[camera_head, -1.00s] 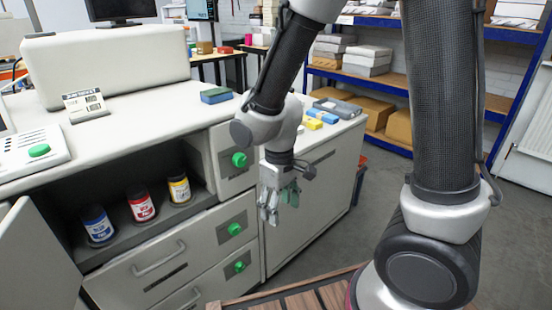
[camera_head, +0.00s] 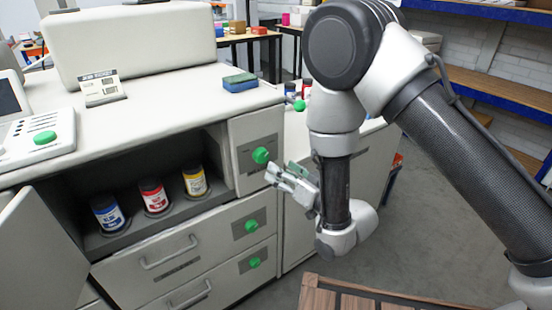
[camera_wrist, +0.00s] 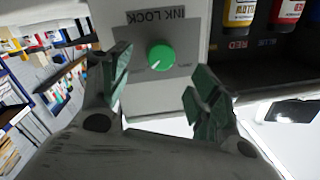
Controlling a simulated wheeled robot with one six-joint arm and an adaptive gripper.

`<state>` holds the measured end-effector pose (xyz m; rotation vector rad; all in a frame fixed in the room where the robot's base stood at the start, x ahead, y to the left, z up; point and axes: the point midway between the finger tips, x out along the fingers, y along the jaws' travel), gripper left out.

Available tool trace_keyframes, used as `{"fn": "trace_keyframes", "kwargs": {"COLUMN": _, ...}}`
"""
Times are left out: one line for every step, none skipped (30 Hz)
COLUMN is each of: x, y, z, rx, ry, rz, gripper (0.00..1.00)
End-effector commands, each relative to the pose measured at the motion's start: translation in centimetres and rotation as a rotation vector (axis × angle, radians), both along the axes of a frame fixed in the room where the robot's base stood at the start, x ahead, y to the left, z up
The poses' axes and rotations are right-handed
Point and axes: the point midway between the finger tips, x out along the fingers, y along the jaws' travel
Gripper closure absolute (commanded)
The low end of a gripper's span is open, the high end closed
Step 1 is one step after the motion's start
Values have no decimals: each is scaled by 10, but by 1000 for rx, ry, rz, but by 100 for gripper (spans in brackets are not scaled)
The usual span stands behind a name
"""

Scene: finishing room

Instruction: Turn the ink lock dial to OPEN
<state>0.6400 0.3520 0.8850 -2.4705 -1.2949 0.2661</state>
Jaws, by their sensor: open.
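The ink lock dial (camera_wrist: 161,57) is a round green knob on a grey plate (camera_wrist: 185,68) lettered INK LOCK, with a white pointer mark. In the head view the dial (camera_head: 261,155) is the top green knob, on the panel right of the open ink compartment. My gripper (camera_head: 272,172) is just in front of and slightly below this dial, pointing at it. In the wrist view my gripper (camera_wrist: 155,78) has its fingers spread, with the dial between and beyond them. Nothing is held. The small position words on the plate are too blurred to read.
Two more green knobs, the middle one (camera_head: 251,226) and the lower one (camera_head: 255,262), sit on drawer fronts below. Blue, red and yellow ink jars (camera_head: 153,196) stand in the open compartment. A blue and green sponge-like block (camera_head: 240,83) lies on the top.

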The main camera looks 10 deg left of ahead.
Motion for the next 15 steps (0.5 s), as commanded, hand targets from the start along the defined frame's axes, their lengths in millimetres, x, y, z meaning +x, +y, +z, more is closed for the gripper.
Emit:
{"fn": "trace_keyframes", "kwargs": {"x": 2, "y": 2, "z": 3, "rx": 14, "ry": -4, "rz": 0, "gripper": 37}}
{"fn": "trace_keyframes", "kwargs": {"x": 3, "y": 4, "z": 4, "rx": 18, "ry": 0, "rz": -1, "gripper": 37}}
{"fn": "trace_keyframes", "kwargs": {"x": 6, "y": 8, "z": 3, "rx": 18, "ry": 2, "rz": 0, "gripper": 37}}
{"fn": "trace_keyframes", "kwargs": {"x": 9, "y": 12, "z": 3, "rx": 19, "ry": 1, "rz": -1, "gripper": 37}}
{"fn": "trace_keyframes", "kwargs": {"x": 11, "y": 16, "z": 3, "rx": 18, "ry": 2, "rz": 0, "gripper": 37}}
{"fn": "trace_keyframes", "kwargs": {"x": 15, "y": 22, "z": 4, "rx": 18, "ry": 1, "rz": -1, "gripper": 37}}
{"fn": "trace_keyframes", "kwargs": {"x": 18, "y": 26, "z": 3, "rx": 18, "ry": 1, "rz": 0, "gripper": 37}}
{"fn": "trace_keyframes", "kwargs": {"x": 21, "y": 31, "z": 3, "rx": 18, "ry": 1, "rz": 0, "gripper": 37}}
{"fn": "trace_keyframes", "kwargs": {"x": 25, "y": 36, "z": 3, "rx": 17, "ry": 2, "rz": -1, "gripper": 37}}
{"fn": "trace_keyframes", "kwargs": {"x": 28, "y": 40, "z": 3, "rx": 18, "ry": 1, "rz": 0, "gripper": 37}}
{"fn": "trace_keyframes", "kwargs": {"x": 31, "y": 44, "z": 3, "rx": 17, "ry": 2, "rz": -1, "gripper": 37}}
{"fn": "trace_keyframes", "kwargs": {"x": 34, "y": 49, "z": 3, "rx": 17, "ry": 2, "rz": -1, "gripper": 37}}
{"fn": "trace_keyframes", "kwargs": {"x": 36, "y": 52, "z": 3, "rx": 16, "ry": 2, "rz": -1, "gripper": 37}}
{"fn": "trace_keyframes", "kwargs": {"x": 38, "y": 55, "z": 3, "rx": 15, "ry": 3, "rz": 0, "gripper": 37}}
{"fn": "trace_keyframes", "kwargs": {"x": 40, "y": 58, "z": 3, "rx": 16, "ry": 2, "rz": -1, "gripper": 37}}
